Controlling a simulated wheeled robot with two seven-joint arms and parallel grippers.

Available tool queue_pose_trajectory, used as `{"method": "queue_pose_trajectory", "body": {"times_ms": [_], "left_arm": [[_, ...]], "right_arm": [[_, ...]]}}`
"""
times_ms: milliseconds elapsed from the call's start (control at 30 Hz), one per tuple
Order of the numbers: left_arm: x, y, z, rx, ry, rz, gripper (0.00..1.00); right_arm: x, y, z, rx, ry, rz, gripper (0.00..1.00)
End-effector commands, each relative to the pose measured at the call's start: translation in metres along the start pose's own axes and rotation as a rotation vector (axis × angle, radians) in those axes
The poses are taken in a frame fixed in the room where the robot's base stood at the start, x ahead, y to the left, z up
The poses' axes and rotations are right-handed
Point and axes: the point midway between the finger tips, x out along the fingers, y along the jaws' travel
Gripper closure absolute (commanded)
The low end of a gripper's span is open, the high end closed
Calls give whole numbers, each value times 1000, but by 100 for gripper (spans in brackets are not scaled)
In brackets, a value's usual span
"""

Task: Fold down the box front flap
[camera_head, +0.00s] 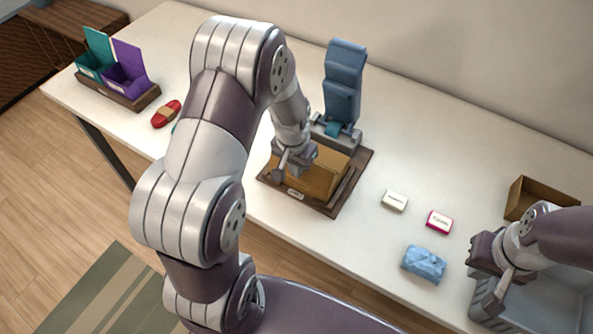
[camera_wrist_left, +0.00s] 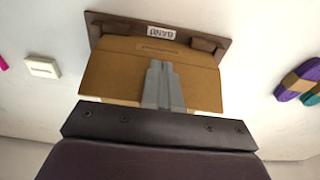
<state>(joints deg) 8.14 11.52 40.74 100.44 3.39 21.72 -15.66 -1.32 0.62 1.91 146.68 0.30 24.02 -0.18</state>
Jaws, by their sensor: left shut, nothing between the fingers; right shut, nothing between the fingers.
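The brown cardboard box (camera_head: 325,172) sits on a dark wooden board (camera_head: 329,209) in the middle of the table. In the left wrist view a tan flap or panel of the box (camera_wrist_left: 120,70) lies spread across the view, and I cannot tell which flap it is. My left gripper (camera_head: 280,172) is at the box's front left side in the head view. In the wrist view its shut fingers (camera_wrist_left: 159,70) lie over the tan panel, holding nothing; contact is unclear. My right gripper (camera_head: 497,294) is shut and empty at the grey bin, far from the box.
A blue upright device (camera_head: 343,90) stands behind the box. A white small box (camera_head: 395,200), a pink-edged one (camera_head: 439,221) and a blue wrapped packet (camera_head: 424,264) lie to the right. An open brown tray (camera_head: 520,199) and grey bin (camera_head: 545,307) are at right. Teal and purple bins stand far left.

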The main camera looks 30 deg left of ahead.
Motion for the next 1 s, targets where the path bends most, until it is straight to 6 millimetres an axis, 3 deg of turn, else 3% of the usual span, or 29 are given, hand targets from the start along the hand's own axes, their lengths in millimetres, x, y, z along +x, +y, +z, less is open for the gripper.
{"method": "queue_pose_trajectory", "body": {"times_ms": [1000], "left_arm": [[6, 0, -19, 1, -1, 0, 100]], "right_arm": [[0, 0, 0, 0, 0, 0, 100]]}}
